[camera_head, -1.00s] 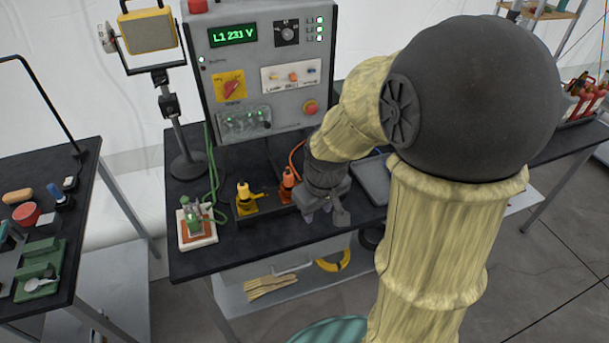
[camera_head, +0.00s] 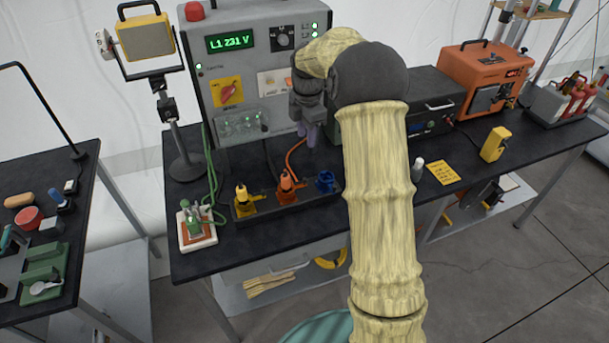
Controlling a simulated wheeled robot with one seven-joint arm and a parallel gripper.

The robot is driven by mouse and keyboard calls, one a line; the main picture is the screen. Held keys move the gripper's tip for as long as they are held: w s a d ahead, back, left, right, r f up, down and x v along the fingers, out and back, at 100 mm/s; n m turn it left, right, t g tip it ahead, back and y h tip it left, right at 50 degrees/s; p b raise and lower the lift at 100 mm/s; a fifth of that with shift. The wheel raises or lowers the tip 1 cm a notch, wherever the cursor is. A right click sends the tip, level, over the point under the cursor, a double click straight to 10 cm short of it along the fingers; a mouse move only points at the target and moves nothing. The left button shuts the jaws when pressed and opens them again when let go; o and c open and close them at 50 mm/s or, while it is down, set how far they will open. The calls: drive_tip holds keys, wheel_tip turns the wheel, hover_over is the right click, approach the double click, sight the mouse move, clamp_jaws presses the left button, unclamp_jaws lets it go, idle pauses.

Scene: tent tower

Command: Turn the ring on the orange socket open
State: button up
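The orange socket (camera_head: 287,187) stands in the middle of a black tray (camera_head: 268,206) on the dark bench. Its ring is too small for me to tell how it is turned. An orange cable runs up behind it. A yellow socket (camera_head: 243,199) is to its left and a blue socket (camera_head: 325,181) to its right. My gripper (camera_head: 312,138) hangs above and behind the sockets, to the right of the orange one, in front of the grey panel. It points down and is clear of the sockets. Its fingers are too small to judge their gap.
The grey control panel (camera_head: 222,68) with a green display stands close behind the gripper. A small white bottle (camera_head: 418,168) and a yellow card (camera_head: 440,173) lie right of my arm.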

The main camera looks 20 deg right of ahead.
sight(305, 178)
drive_tip(key=f+p, duration=0.1)
drive_tip(key=f, duration=0.4)
drive_tip(key=f+p, duration=0.1)
drive_tip(key=f, duration=0.5)
drive_tip(key=f+p, duration=0.1)
drive_tip(key=f, duration=0.5)
drive_tip(key=shift+w+a+f, duration=0.1)
drive_tip(key=shift+w+f, duration=0.1)
drive_tip(key=shift+w, duration=0.1)
drive_tip(key=shift+c, duration=0.2)
clamp_jaws()
